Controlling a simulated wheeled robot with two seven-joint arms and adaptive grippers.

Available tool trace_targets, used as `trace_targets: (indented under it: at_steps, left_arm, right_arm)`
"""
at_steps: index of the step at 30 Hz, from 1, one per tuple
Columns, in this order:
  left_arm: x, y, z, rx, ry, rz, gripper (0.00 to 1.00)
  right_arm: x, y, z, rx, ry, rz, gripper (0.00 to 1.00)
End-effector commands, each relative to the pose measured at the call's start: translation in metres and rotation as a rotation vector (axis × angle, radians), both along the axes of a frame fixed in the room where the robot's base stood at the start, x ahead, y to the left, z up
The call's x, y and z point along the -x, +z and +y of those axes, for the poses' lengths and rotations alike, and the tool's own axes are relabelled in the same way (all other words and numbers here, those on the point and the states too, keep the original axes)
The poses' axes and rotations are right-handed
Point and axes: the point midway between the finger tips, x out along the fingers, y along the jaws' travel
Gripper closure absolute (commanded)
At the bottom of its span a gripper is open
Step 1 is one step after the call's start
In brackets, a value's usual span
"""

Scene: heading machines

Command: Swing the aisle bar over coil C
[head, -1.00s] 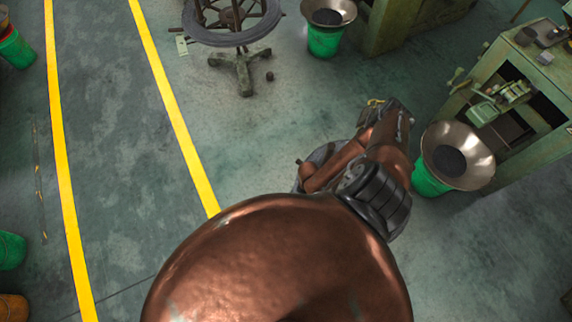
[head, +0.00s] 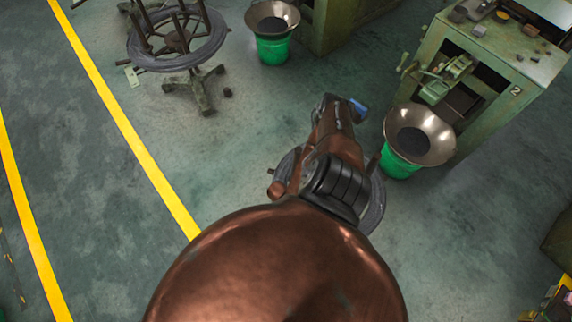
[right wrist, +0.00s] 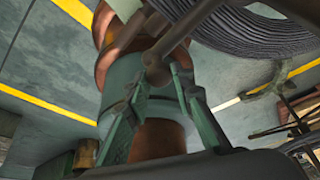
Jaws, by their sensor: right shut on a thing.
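A dark coil (head: 372,212) on a stand is mostly hidden under my right arm in the head view. A second coil (head: 206,54) lies on an upright-armed stand at the upper left. I cannot tell which is coil C. In the right wrist view my right gripper (right wrist: 157,82), with green fingers, is shut on a dark rounded bar (right wrist: 188,32), which I take for the aisle bar. The bar slants toward the upper right, beside a wound wire coil (right wrist: 245,30). In the head view the right gripper is hidden by my arm. My left gripper is not in view.
A green machine (head: 535,68) stands at the upper right, with a metal bowl on a green bucket (head: 404,167) close right of my arm. Another bowl and bucket (head: 272,50) stand at the top. Yellow lines (head: 125,127) mark the floor on the left, which is clear.

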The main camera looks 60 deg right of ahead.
Motion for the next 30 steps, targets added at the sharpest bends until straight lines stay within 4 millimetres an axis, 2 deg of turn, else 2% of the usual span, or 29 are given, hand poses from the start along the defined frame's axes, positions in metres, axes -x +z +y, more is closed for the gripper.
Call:
trace_targets:
  at_steps: [6,7,13,23,26,30]
  left_arm:
    - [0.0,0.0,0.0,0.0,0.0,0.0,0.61]
    - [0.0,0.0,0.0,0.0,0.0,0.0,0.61]
    - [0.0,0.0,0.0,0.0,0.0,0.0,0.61]
    - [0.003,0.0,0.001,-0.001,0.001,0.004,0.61]
    - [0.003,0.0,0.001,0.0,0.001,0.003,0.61]
    - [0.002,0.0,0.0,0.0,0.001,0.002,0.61]
  right_arm:
    - [0.005,-0.001,0.001,0.0,0.003,0.007,1.0]
    - [0.005,-0.001,0.001,0.0,0.003,0.007,0.76]
    - [0.003,-0.001,0.0,-0.001,0.001,0.005,0.62]
    - [0.001,0.002,-0.001,-0.001,0.001,0.002,0.61]
    - [-0.003,0.011,-0.003,0.0,0.001,0.0,0.61]
    - [-0.011,0.035,-0.011,0.001,0.001,0.0,0.61]
